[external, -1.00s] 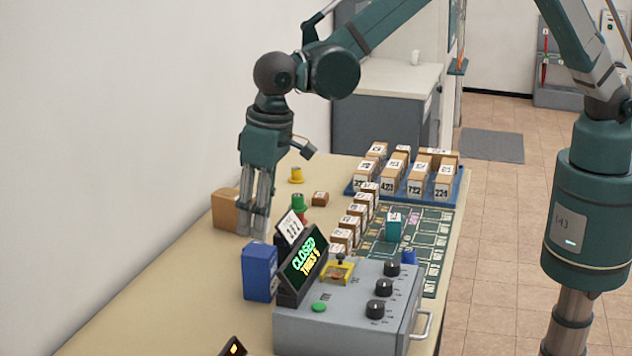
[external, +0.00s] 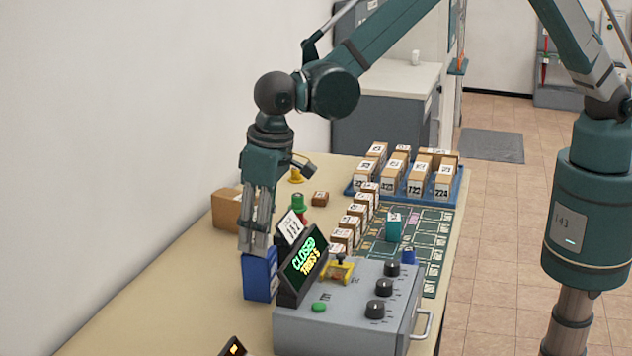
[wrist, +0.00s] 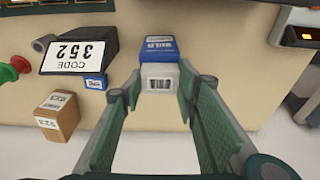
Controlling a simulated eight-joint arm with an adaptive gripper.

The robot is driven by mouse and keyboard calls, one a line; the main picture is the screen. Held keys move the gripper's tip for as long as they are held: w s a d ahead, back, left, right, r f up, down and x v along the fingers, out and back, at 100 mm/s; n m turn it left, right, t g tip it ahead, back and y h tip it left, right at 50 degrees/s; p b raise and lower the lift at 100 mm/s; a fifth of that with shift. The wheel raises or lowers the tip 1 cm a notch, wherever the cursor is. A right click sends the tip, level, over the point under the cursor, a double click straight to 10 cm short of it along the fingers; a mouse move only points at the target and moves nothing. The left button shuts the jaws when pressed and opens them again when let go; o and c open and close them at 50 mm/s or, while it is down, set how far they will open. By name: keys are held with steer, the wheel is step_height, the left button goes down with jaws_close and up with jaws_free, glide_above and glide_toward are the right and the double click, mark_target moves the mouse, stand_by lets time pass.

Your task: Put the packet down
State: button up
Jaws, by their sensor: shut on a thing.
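A "CLOSED" display (external: 303,262) and a grey control box (external: 345,310) stand right of the blue box. A brown carton (external: 226,208) is behind my gripper. A CODE 352 sign (wrist: 80,53) is close by. The counter (external: 160,290) is bare at front left.

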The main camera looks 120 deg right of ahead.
steer(key=shift+f, duration=0.2)
steer(key=o, duration=0.9)
steer(key=shift+r, duration=0.2)
steer(key=r, duration=0.4)
steer(key=s+a+r, duration=0.1)
steer(key=r, duration=0.7)
steer(key=shift+s+a, duration=0.15)
